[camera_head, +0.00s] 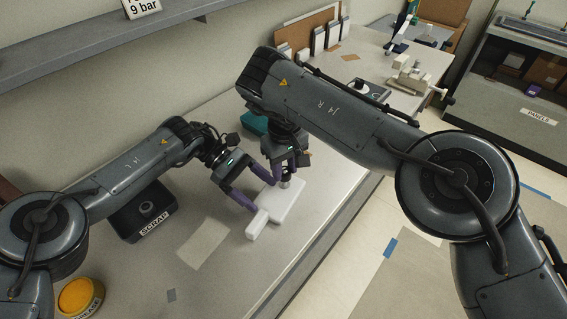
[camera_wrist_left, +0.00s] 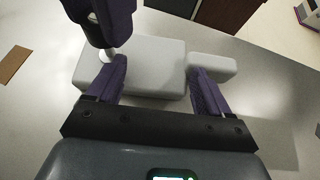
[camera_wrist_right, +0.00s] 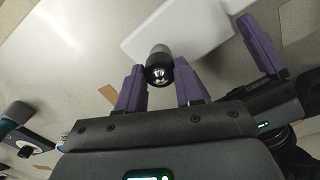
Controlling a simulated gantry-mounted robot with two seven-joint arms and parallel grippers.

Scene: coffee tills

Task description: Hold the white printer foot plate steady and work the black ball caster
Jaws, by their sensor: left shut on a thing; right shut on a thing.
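The white printer foot plate (camera_head: 279,204) lies on the grey bench, with a narrower tab at its near end. My left gripper (camera_head: 260,189) is shut on the plate from the left; in the left wrist view its purple fingers (camera_wrist_left: 155,85) sit on either side of the plate (camera_wrist_left: 150,62). The black ball caster (camera_wrist_right: 159,60) shows a shiny ball end in the right wrist view. My right gripper (camera_wrist_right: 160,83) is shut on the caster, over the plate (camera_wrist_right: 185,30). In the head view the caster is mostly hidden by the right fingers; whether it touches the plate is unclear.
A black SCRAP bin (camera_head: 146,212) and a yellow-topped tin (camera_head: 80,297) stand at the left. A teal box (camera_head: 254,124) is behind the grippers. A flat beige sheet (camera_head: 204,243) lies left of the plate. The bench's right edge (camera_head: 330,228) is close to the plate.

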